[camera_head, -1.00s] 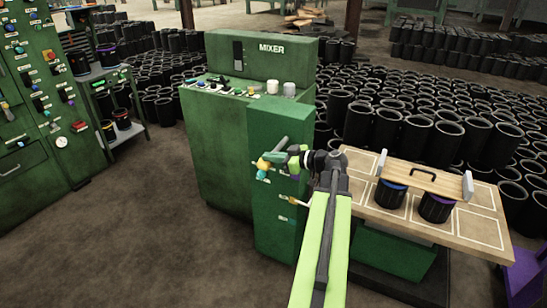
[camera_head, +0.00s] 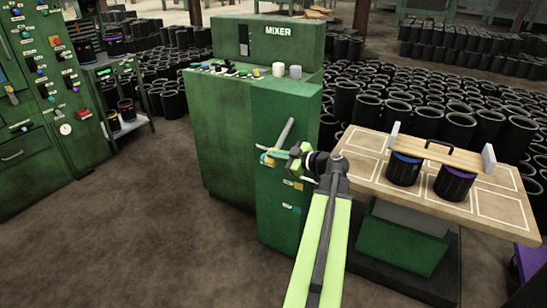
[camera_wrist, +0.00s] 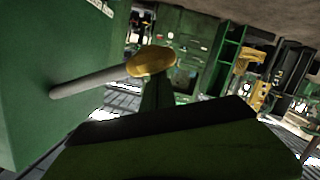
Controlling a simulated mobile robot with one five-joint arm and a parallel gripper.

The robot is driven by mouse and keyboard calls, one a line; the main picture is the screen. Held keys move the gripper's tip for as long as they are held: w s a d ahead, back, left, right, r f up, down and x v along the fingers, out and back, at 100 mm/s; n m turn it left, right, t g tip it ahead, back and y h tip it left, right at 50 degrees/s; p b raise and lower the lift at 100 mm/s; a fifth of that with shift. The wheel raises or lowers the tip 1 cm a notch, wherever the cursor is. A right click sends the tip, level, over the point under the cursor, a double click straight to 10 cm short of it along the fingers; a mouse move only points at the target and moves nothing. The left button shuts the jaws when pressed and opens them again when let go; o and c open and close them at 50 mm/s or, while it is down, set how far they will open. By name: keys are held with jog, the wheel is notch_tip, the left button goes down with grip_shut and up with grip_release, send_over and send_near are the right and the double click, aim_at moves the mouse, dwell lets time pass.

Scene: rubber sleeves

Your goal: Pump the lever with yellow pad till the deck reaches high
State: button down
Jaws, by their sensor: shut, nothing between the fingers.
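The lever is a grey rod (camera_head: 287,131) that slants from the mixer's green front cabinet. In the wrist view its yellow pad (camera_wrist: 152,61) sits at the end of the grey rod (camera_wrist: 90,82). My gripper (camera_head: 294,155) is shut and empty, close beside the pad in the head view. I cannot tell whether it touches the pad. My gripper's dark shape fills the bottom of the wrist view.
A blue-rimmed bucket (camera_head: 404,170) and a purple-rimmed bucket (camera_head: 455,183) stand on the deck by a wooden board (camera_head: 440,153) with a black handle. The mixer (camera_head: 225,125) blocks the middle. Black sleeves crowd behind. The floor at front left is clear.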

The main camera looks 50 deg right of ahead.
jog(key=shift+s+d+f, duration=0.2)
jog(key=shift+s+d, duration=0.05)
jog(key=shift+d, duration=0.15)
jog(key=a+r+p, duration=0.3)
jog(key=r+p, duration=0.2)
jog(key=f+v, duration=0.2)
jog(key=v, duration=0.7)
jog(key=shift+s+r+p, duration=0.4)
jog(key=shift+s+r, duration=0.15)
jog(key=shift+d, duration=0.15)
